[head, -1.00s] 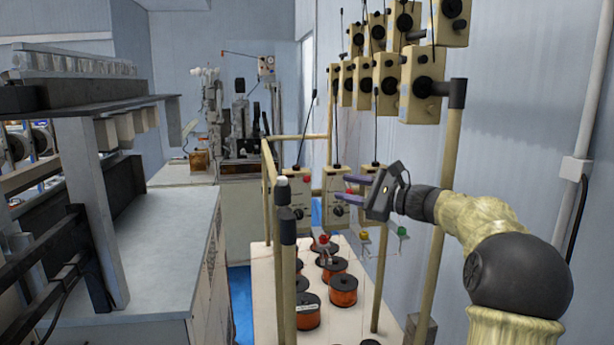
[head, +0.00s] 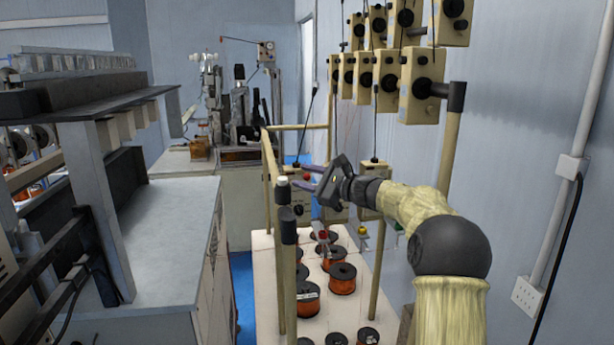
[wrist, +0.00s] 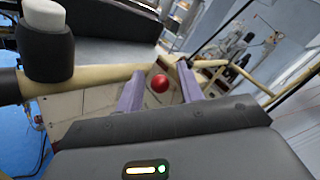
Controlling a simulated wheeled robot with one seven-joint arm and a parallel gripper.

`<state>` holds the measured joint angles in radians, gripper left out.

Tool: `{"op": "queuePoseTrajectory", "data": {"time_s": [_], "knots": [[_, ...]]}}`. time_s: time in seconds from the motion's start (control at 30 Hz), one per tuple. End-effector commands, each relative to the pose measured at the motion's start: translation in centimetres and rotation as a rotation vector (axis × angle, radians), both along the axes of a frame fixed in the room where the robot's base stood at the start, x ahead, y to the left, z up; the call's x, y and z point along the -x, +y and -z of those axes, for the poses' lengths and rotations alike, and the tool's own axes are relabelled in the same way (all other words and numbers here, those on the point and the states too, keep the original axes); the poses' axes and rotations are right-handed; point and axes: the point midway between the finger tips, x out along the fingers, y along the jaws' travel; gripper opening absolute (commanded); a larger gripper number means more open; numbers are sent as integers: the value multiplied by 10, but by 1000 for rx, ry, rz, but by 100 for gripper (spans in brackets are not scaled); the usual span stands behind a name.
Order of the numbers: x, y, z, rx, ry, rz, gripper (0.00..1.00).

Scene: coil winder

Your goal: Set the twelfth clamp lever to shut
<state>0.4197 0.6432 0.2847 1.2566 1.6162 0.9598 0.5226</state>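Several cream tension boxes hang in the frame. The front-left one (head: 297,197) has a black dial, and a small red ball knob (head: 306,177) shows by its upper right. My gripper (head: 303,176) is open, with its two purple fingers pointing left at this box near the red ball. In the wrist view, a red ball (wrist: 159,86) appears between the open fingers (wrist: 160,76), with clear gaps on both sides; whether it is touched or how deep it sits I cannot tell. No number is readable, so I cannot tell which lever is the twelfth or its setting.
Cream posts and rails (head: 289,265) frame a pale table (head: 267,290) with several orange wire spools (head: 342,279). More boxes (head: 421,85) hang at upper right. A grey-topped bench (head: 165,245) stands left. A white-capped post (wrist: 45,40) is close at the wrist view's left.

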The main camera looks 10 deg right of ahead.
Motion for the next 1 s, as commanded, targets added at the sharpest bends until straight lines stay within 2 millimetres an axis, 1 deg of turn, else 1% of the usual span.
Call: {"op": "queuePoseTrajectory", "data": {"time_s": [0.07,0.2,0.27,0.67,1.0], "knots": [[0,0,0,0,0,0,38],[0,0,0,0,0,0,10],[0,0,0,0,0,0,0],[1,0,4,-1,-18,0,0],[2,-1,13,0,-102,0,0]]}}
